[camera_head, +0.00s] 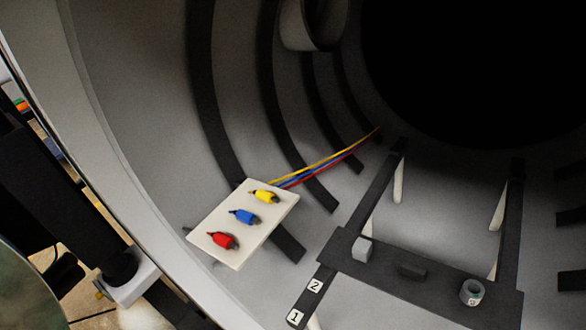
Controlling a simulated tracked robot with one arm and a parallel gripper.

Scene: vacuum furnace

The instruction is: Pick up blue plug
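The blue plug (244,217) lies on a white tilted board (234,255) inside the furnace, left of centre in the camera_head view. It sits between the yellow plug (264,197) at the upper right and the red plug (222,240) at the lower left. Each plug has a dark tip. No fingers of my gripper can be made out in this view, so its distance to the blue plug and its opening do not show.
Yellow, blue and red cables (325,166) run from behind the board to the rear wall. A dark rack (345,268) to the right carries a grey block (362,249), a dark block (411,270) and a small round container (472,292). Dark ribs (282,130) line the curved wall.

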